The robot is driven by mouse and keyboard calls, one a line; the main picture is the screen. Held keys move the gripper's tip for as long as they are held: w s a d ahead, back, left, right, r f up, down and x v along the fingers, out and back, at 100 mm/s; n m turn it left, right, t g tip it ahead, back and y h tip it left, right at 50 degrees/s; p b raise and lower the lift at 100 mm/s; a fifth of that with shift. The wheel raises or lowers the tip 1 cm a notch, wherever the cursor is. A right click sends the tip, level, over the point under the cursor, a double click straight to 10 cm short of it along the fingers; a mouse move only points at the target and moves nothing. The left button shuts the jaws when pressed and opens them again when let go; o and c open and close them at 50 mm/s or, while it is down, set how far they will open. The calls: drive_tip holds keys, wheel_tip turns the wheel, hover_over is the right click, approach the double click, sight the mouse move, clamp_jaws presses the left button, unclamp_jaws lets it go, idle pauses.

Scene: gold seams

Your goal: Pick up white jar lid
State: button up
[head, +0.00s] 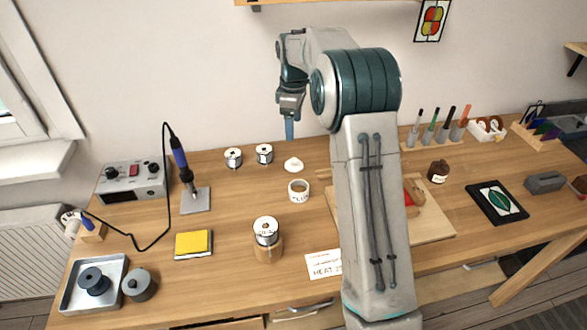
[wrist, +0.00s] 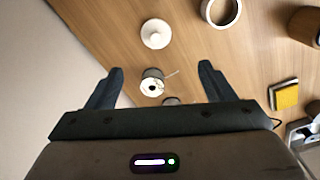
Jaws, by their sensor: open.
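The white jar lid (head: 293,164) lies on the wooden workbench, behind a white open jar (head: 299,190). In the wrist view the lid (wrist: 156,33) is a round white disc with a small knob, beyond my fingertips and a little right of the middle between them. My gripper (head: 289,130) hangs above the bench near the lid, apart from it. In the wrist view my gripper (wrist: 160,75) is open, with nothing between the fingers touching them. A solder spool (wrist: 152,84) shows on the bench below, between the fingers.
Two solder spools (head: 264,154) stand left of the lid. The open jar (wrist: 221,12) is close by in the wrist view. A can with a spool (head: 267,238) stands nearer the front. A wooden board (head: 430,235) lies to the right, partly behind my arm.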

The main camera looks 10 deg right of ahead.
drive_tip(key=f, duration=0.1)
hover_over(294, 159)
wheel_tip(294, 159, down, 8)
drive_tip(key=shift+a+f+p, duration=0.15)
drive_tip(key=shift+f+p, duration=0.05)
drive_tip(key=shift+p, duration=0.1)
drive_tip(key=shift+f+p, duration=0.65)
drive_tip(key=shift+f, duration=2.05)
drive_tip(key=shift+d, duration=0.2)
drive_tip(key=c, duration=1.1)
